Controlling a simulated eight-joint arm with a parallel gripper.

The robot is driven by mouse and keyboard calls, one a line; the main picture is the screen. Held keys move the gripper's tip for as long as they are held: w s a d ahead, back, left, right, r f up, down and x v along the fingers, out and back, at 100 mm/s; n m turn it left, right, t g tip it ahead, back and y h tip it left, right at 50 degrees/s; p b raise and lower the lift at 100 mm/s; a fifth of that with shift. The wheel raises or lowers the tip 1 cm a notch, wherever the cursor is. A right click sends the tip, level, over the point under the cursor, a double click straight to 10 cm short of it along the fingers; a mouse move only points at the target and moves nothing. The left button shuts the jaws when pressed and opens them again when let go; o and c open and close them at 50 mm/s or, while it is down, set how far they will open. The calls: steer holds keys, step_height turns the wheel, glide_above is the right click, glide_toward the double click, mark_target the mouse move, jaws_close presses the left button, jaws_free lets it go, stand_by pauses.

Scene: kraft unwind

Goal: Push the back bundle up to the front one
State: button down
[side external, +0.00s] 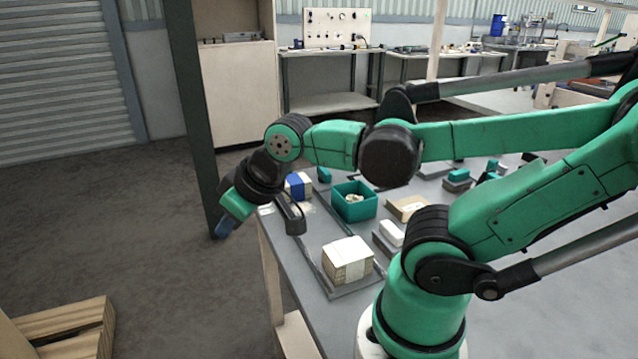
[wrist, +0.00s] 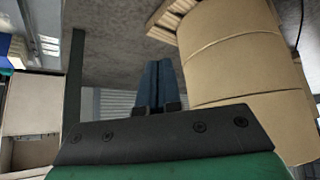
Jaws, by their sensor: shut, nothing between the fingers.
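A cream bundle (side external: 347,260) sits on a dark tray near the table's front left corner. A white bundle with a blue band (side external: 298,186) stands farther back, near the table's left edge, partly hidden by my wrist. A clear gap of table lies between the two. My gripper (side external: 224,229) points down, left of the table edge, and appears out over the floor, apart from both bundles. Its blue fingers (wrist: 157,84) are shut together and empty in the wrist view. A blue-and-white thing at the wrist view's left edge is cut off, so I cannot tell what it is.
A teal bin (side external: 354,203) and a tan box (side external: 407,208) stand right of the banded bundle. A dark post (side external: 193,110) rises behind my gripper. Large tan rolls (wrist: 235,50) fill the wrist view's right side. A wooden pallet (side external: 65,335) lies on the floor.

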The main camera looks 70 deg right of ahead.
mark_target(349, 253)
steer(key=s+d+f+m+g, duration=0.1)
steer(key=d+f+m+g, duration=0.1)
steer(key=d, duration=0.4)
steer(key=s+d+f+m+g, duration=0.2)
steer(key=d+m+g, duration=0.1)
steer(key=d, duration=0.4)
steer(key=s+d+f+m+g+y, duration=0.1)
steer(key=d+f+m+g, duration=0.2)
steer(key=d, duration=0.4)
steer(key=shift+s+m, duration=0.25)
steer(key=shift+m, duration=0.15)
steer(key=shift+s+d+f+g, duration=0.1)
steer(key=shift+s+d+g, duration=0.1)
steer(key=shift+s+g, duration=0.1)
steer(key=shift+s+a, duration=0.1)
steer(key=shift+s, duration=0.05)
steer(key=s+a, duration=0.7)
steer(key=a, duration=0.1)
steer(key=shift+s, duration=0.4)
steer(key=shift+s+a+f, duration=0.15)
steer(key=shift+f, duration=0.7)
